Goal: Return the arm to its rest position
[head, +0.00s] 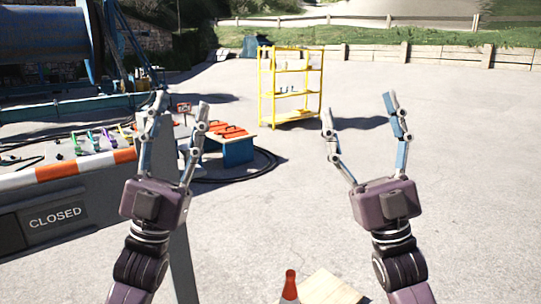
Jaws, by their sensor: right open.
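My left gripper (181,104) is raised in the left half of the head view. Its two fingers point up and stand apart, with nothing seen held between them. It overlaps the view of the striped barrier and the small blue-legged table. My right gripper (360,109) is raised right of centre, over open paving. Its fingers are spread wide and empty. Both forearms come up from the bottom edge, and the rest of each arm is out of view.
A barrier with a CLOSED sign (58,218) stands at the left. Behind are a table with orange items (230,131), a black cable (268,163), a blue reel (45,35) and a yellow shelf (290,84). A cone (290,286) and wooden board (328,288) are near. The right is clear.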

